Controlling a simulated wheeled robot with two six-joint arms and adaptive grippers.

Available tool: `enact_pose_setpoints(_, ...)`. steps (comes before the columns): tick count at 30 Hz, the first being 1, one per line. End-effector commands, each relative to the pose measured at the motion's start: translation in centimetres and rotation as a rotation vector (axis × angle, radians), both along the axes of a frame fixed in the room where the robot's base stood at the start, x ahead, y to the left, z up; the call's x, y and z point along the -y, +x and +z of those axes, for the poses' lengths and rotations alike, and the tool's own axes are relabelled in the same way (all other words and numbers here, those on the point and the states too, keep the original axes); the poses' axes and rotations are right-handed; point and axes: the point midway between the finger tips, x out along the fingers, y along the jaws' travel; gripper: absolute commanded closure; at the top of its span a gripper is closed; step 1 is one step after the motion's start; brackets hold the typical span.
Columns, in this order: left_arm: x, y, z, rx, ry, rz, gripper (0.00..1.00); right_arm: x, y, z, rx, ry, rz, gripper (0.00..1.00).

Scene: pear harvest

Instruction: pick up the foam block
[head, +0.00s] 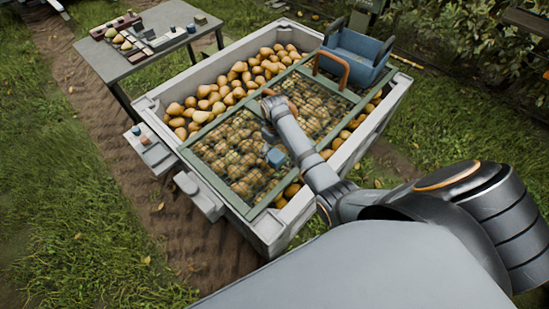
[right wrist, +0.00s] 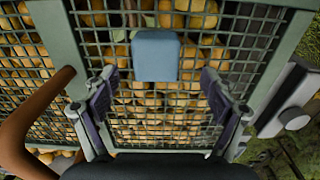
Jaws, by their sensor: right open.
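The foam block (head: 275,156) is a small light blue block on the green wire-mesh lid over the pear bin. In the right wrist view the block (right wrist: 156,55) is in the upper middle, with its whole near side in sight. My right gripper (head: 269,134) is over the mesh beside the block in the head view. In the right wrist view the right gripper (right wrist: 162,98) is open and empty, its two fingers spread left and right. The block appears just beyond the fingertips, centred near the gap, and is not held. My left gripper is not in view.
The grey bin (head: 277,237) is full of pears under the green lid frame (right wrist: 283,65). A brown handle (right wrist: 22,120) rises close left of my right gripper. A blue carrier (head: 352,58) sits at the bin's far right. A table (head: 143,40) with small items stands at upper left.

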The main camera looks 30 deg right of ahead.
Motion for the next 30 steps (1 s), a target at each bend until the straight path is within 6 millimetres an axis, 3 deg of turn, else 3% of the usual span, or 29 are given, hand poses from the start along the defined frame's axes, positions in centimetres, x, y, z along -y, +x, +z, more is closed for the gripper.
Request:
enact_pose_setpoints(4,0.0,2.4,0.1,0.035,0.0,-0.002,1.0,0.0,0.0,-0.5,0.0,0.0,0.0,0.15)
enact_pose_setpoints(8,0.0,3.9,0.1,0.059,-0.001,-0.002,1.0,0.3,0.3,-2.6,-0.002,0.0,-0.001,0.15)
enact_pose_setpoints(13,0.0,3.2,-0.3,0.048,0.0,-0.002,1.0,0.4,0.5,-5.0,-0.001,0.0,-0.001,0.15)
enact_pose_setpoints(21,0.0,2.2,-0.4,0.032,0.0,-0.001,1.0,0.4,0.5,-5.3,0.001,0.0,0.0,0.15)
enact_pose_setpoints(30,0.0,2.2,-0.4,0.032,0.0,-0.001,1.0,0.4,0.5,-5.3,0.001,0.0,0.0,0.56)
